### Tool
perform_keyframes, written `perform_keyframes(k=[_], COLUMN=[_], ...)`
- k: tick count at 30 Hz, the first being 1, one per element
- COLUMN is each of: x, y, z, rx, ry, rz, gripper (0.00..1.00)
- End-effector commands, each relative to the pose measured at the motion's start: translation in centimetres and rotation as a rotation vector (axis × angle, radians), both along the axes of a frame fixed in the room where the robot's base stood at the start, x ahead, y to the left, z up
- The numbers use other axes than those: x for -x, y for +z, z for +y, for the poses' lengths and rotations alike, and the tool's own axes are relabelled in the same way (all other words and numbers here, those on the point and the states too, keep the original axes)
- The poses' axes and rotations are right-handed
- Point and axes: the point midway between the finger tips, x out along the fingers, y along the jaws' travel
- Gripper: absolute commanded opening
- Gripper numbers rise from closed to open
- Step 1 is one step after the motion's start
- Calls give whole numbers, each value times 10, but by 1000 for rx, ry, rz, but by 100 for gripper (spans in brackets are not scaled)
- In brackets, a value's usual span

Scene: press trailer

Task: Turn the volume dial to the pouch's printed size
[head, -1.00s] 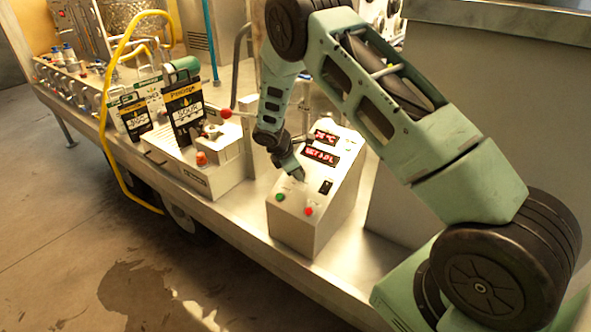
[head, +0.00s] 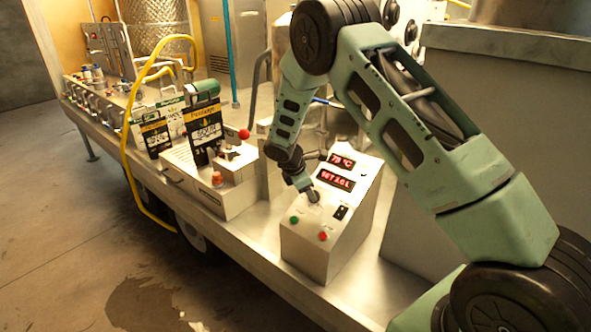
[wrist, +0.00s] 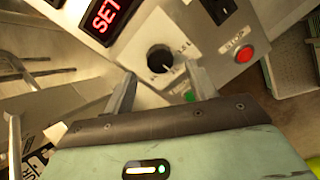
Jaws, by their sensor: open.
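The volume dial (wrist: 160,57) is a black round knob with a pale pointer mark on the sloped face of the grey control box (head: 312,258). In the wrist view my gripper (wrist: 160,74) is open, with one finger on each side of the dial and the tips just short of it or beside it; contact cannot be told. In the head view my gripper (head: 312,196) covers the dial. The lower red display (head: 334,180) seems to read SET 3.0 L. The black-fronted pouch (head: 203,130) stands upright on the left; its small size print looks like 3 L.
A green button (head: 294,220) and a red stop button (head: 323,236) sit below the dial. A black switch (head: 341,212) is beside them. An upper display (head: 342,160) shows a temperature.

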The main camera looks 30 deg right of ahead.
Motion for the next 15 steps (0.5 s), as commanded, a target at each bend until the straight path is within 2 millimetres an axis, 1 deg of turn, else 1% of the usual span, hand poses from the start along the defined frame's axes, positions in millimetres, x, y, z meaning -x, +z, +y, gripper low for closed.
perform_keyframes(k=[1,9,15], x=[0,6,10], y=[10,66,101], z=[6,36,54], rx=[-2,-2,-1], ry=[1,1,2], rz=[-6,-6,-3], gripper=[57,57,57])
